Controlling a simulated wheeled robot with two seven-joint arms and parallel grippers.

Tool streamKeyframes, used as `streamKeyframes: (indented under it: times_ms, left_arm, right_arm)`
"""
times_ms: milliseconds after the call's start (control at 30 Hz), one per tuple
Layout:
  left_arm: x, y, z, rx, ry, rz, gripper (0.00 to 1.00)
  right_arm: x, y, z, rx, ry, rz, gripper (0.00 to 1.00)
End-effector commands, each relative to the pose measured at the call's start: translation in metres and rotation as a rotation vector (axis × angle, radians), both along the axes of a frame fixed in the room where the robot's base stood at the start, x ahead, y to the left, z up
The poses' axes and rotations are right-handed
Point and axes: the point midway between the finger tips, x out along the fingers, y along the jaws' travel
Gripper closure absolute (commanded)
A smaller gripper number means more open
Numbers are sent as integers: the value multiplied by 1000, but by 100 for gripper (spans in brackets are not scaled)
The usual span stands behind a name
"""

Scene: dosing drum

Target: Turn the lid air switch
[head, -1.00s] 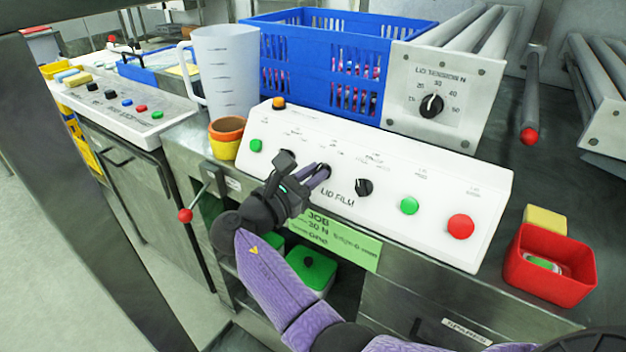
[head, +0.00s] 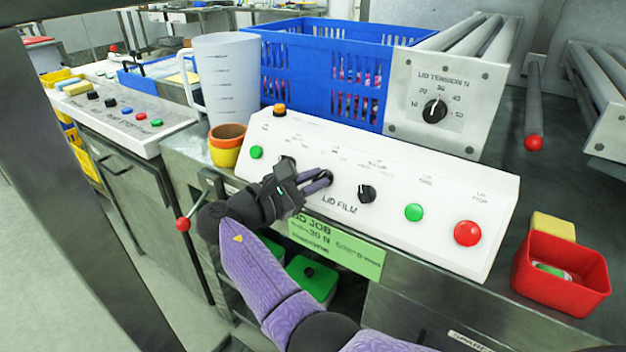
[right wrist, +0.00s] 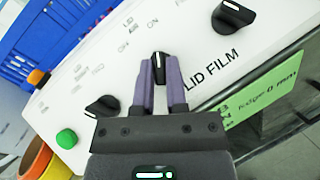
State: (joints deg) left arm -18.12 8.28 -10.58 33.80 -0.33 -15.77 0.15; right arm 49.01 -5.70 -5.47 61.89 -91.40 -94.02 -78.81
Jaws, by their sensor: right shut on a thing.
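The lid air switch (right wrist: 160,68) is a black knob on the white sloped LID FILM panel (head: 440,240), with OFF and ON lettering above it in the right wrist view. My right gripper (head: 326,178) reaches it from the front left. In the right wrist view its two purple fingers (right wrist: 158,64) stand on either side of the knob and are shut on it. The knob's pointer direction is partly hidden by the fingers. My left gripper is not in view.
Another black knob (head: 367,193), a green button (head: 414,212) and a red button (head: 467,233) lie to the right. A further black knob (right wrist: 102,106) is on the other side. A blue crate (head: 300,75) and a measuring jug (head: 226,85) stand behind the panel.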

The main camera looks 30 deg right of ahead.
Motion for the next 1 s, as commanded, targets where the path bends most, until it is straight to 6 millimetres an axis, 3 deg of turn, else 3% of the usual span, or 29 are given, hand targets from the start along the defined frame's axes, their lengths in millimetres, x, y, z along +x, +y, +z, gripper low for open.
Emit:
streamKeyframes:
  times_ms: [67,100,267,567,800,1000]
  left_arm:
    - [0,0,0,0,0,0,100]
    - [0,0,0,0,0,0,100]
    - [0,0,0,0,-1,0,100]
    - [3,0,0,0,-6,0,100]
    - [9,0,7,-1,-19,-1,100]
    - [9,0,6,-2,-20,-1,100]
  right_arm:
    - [0,0,0,2,0,0,100]
    - [0,0,0,2,0,0,82]
    - [0,0,0,1,0,0,49]
    - [0,3,0,1,1,2,49]
    - [-3,53,2,1,1,4,49]
    - [-5,75,0,0,0,1,49]
